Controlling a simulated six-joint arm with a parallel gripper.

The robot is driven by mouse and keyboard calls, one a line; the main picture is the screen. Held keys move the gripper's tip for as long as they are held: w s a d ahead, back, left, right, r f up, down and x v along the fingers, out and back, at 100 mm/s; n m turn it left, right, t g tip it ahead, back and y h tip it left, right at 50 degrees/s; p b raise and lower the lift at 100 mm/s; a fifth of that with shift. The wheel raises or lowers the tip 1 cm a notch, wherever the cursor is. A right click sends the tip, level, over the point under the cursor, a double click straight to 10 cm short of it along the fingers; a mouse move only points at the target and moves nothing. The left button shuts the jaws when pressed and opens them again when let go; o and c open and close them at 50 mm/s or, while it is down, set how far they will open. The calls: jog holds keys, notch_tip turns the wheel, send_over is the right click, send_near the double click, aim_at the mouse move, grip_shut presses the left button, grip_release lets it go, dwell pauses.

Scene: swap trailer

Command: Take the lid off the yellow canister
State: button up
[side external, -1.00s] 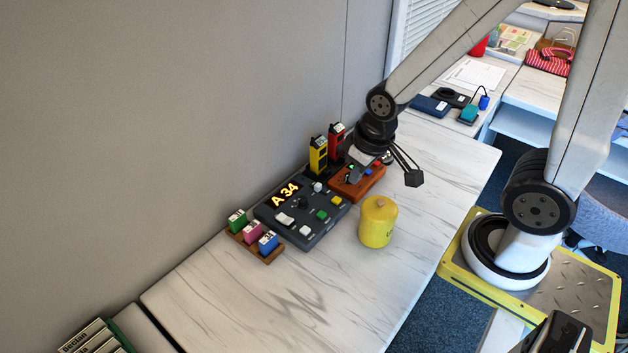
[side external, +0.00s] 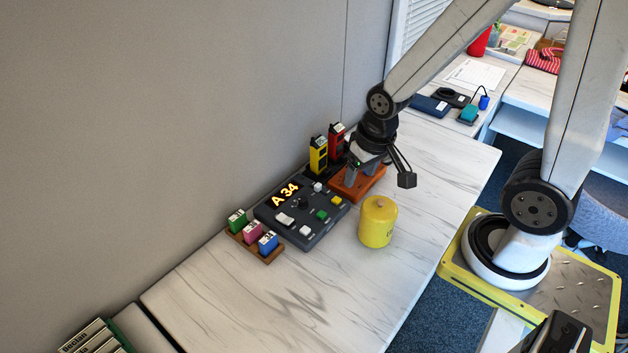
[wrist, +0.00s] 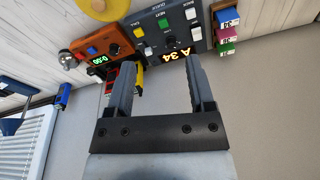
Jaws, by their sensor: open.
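The yellow canister (side external: 377,226) stands upright on the marbled table, with its yellow lid (side external: 379,203) and small tan knob on top. In the wrist view, part of the canister's top (wrist: 104,8) shows at the upper edge.
A dark control panel (side external: 322,224) showing "A 34" lies left of the canister. A rack (side external: 278,256) holds coloured blocks. The table front (side external: 300,310) is clear.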

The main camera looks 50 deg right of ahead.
aim_at(381, 201)
jog(key=shift+s+d+f+m+g, duration=0.35)
jog(key=shift+d+f+m, duration=0.75)
jog(key=shift+m, duration=1.25)
jog(key=shift+s+d+f+m+g, duration=0.25)
jog(key=shift+d+f+m+g, duration=0.2)
jog(key=shift+d+m, duration=1.5)
jog(key=shift+s+d+f+m+g, duration=0.3)
jog(key=shift+d+f+m, duration=0.6)
jog(key=shift+m, duration=1.8)
jog(key=shift+f, duration=1.25)
jog(key=shift+f, duration=0.1)
jog(key=shift+f, duration=2.5)
jog(key=shift+c, duration=0.2)
grip_shut()
